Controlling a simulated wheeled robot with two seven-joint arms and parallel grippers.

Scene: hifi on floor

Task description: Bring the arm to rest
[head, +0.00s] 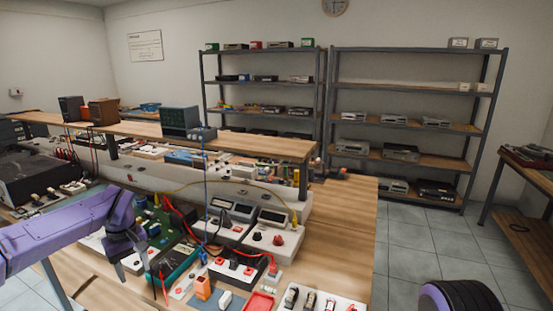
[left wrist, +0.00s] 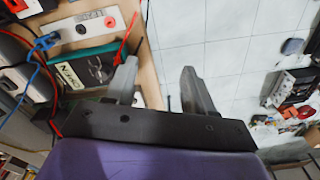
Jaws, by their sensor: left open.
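My left arm (head: 70,232) is purple and comes in from the left over the workbench. My left gripper (head: 135,266) points down above the cluttered bench front, near a teal-edged device with red leads (head: 172,264). In the left wrist view the left gripper (left wrist: 160,70) has its two grey fingers well apart. Nothing is between them except the bench edge and floor beyond. Whether the fingertips touch anything on the bench cannot be told. My right gripper is not in view; a purple and black part at the bottom right seems to be of my right arm.
The wooden workbench (head: 338,233) holds meters (head: 232,218), cables, a red tray (head: 260,302) and small parts. Metal shelves (head: 325,100) with electronics stand at the back. A side table (head: 525,180) is at the right. Tiled floor (head: 425,242) is clear between bench and side table.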

